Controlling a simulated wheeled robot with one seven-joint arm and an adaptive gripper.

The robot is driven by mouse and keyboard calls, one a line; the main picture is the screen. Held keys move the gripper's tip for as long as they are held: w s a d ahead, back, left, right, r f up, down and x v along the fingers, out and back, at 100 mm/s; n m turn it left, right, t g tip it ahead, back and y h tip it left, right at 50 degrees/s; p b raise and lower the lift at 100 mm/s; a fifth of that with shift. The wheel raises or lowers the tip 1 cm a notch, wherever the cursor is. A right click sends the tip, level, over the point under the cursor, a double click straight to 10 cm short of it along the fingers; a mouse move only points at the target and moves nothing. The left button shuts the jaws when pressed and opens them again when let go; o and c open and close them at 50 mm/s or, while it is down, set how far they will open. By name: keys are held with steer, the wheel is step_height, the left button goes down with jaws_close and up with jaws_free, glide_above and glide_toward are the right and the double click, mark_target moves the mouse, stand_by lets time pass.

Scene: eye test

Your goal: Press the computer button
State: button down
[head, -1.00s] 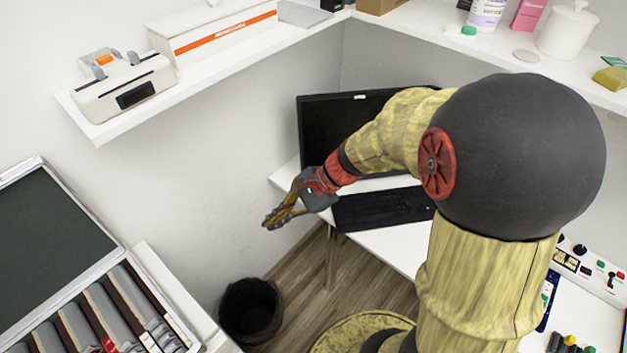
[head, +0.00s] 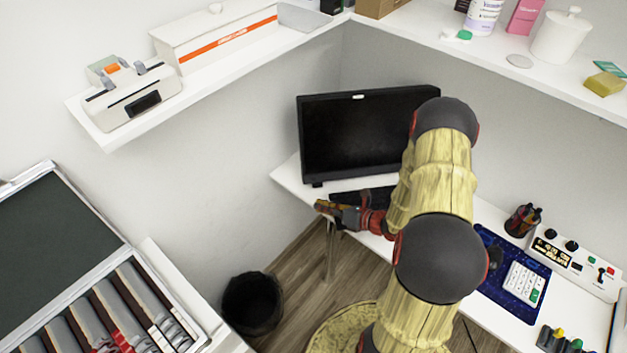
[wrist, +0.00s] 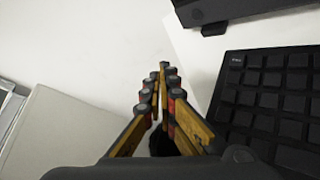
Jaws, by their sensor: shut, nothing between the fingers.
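The computer monitor (head: 368,140) stands on the white desk against the back wall, its screen dark. The black keyboard (head: 350,196) lies in front of the monitor, partly hidden by my arm, and fills the right side of the wrist view (wrist: 270,95). My gripper (head: 320,206) is shut and empty near the desk's left front edge, pointing left. In the wrist view its fingertips (wrist: 164,70) meet left of the keyboard.
A black bin (head: 252,303) stands on the floor below left. Shelves with boxes and jars run along both walls above the desk. A blue mat (head: 496,285) with a white keypad (head: 524,283), a pen cup (head: 522,220) and a control box (head: 575,262) are at right.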

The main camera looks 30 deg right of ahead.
mark_target(313, 180)
steer(key=shift+w, duration=0.1)
steer(key=w, duration=0.2)
steer(key=w+d+f+b, duration=0.1)
steer(key=w, duration=0.1)
steer(key=w+d+b, duration=0.1)
steer(key=w, duration=0.1)
steer(key=shift+w+d+f, duration=0.1)
steer(key=shift+d+f, duration=0.05)
steer(key=shift+f, duration=0.1)
steer(key=shift+w+d+f+b, duration=0.1)
steer(key=shift+w+d+b, duration=0.1)
steer(key=shift+w, duration=0.25)
steer(key=shift+w+d+b, duration=0.1)
steer(key=shift+w+b, duration=0.05)
steer(key=shift+w, duration=0.3)
steer(key=shift+w, duration=0.1)
stand_by(0.6)
steer(key=shift+w+d, duration=0.15)
steer(key=shift+w, duration=0.1)
steer(key=shift+w+d+f, duration=0.15)
steer(key=shift+w, duration=0.25)
stand_by(0.8)
steer(key=shift+s, duration=0.1)
steer(key=shift+s+a+r, duration=0.2)
steer(key=shift+s+a, duration=0.1)
steer(key=shift+s, duration=0.4)
steer(key=shift+s, duration=0.15)
